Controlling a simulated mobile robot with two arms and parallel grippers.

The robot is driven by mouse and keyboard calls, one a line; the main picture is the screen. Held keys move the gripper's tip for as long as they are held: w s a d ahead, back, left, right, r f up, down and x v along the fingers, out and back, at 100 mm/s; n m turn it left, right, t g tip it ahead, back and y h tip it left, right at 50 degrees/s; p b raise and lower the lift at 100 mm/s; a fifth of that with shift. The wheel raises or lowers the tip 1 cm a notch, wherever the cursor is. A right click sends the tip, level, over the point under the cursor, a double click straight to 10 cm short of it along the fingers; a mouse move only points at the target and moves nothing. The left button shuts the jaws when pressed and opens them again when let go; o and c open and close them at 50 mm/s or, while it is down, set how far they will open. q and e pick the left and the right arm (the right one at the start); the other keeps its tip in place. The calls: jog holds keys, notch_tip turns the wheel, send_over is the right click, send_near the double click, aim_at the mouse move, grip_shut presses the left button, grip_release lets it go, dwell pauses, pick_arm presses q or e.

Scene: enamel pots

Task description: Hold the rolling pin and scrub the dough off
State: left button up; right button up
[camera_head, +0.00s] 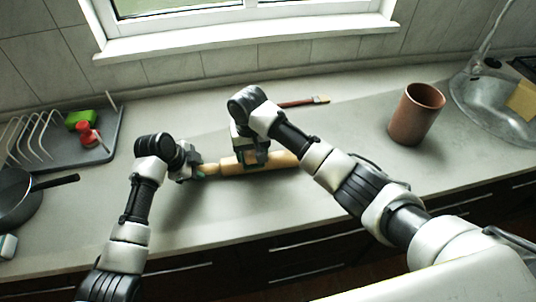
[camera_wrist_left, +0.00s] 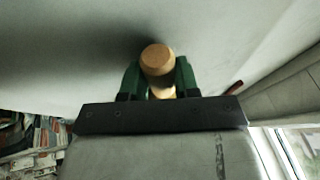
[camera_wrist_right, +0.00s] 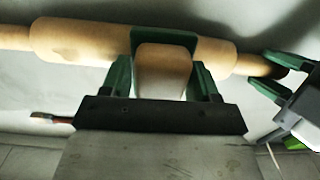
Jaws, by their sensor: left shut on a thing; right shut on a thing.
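The wooden rolling pin (camera_head: 284,158) lies roughly level over the middle of the counter. My left gripper (camera_head: 190,174) is shut on its left handle; the handle's round end (camera_wrist_left: 157,58) shows between the fingers in the left wrist view. My right gripper (camera_head: 252,157) is over the pin's body, shut on a tan block with a dark green face (camera_wrist_right: 164,72), which looks like a scrub sponge. In the right wrist view the green face lies against the pin's body (camera_wrist_right: 80,42).
A brush with a red handle (camera_head: 298,103) lies behind the pin. A brown pot (camera_head: 415,115) stands right, before the sink (camera_head: 480,105). A dish rack tray (camera_head: 105,150) and a dark pan (camera_head: 14,200) are at the left.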

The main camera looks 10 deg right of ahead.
aim_at(270, 155)
jog(key=shift+s+d, duration=0.15)
jog(key=shift+d, duration=2.35)
jog(key=shift+s+d, duration=0.15)
jog(key=shift+d, duration=2.35)
pick_arm(q)
jog(key=shift+d, duration=0.1)
pick_arm(e)
jog(key=shift+a+f, duration=0.15)
jog(key=shift+a, duration=2.95)
jog(key=shift+w+a, duration=0.2)
jog(key=shift+a, duration=1.75)
notch_tip(270, 155, up, 13)
jog(key=shift+w, duration=0.1)
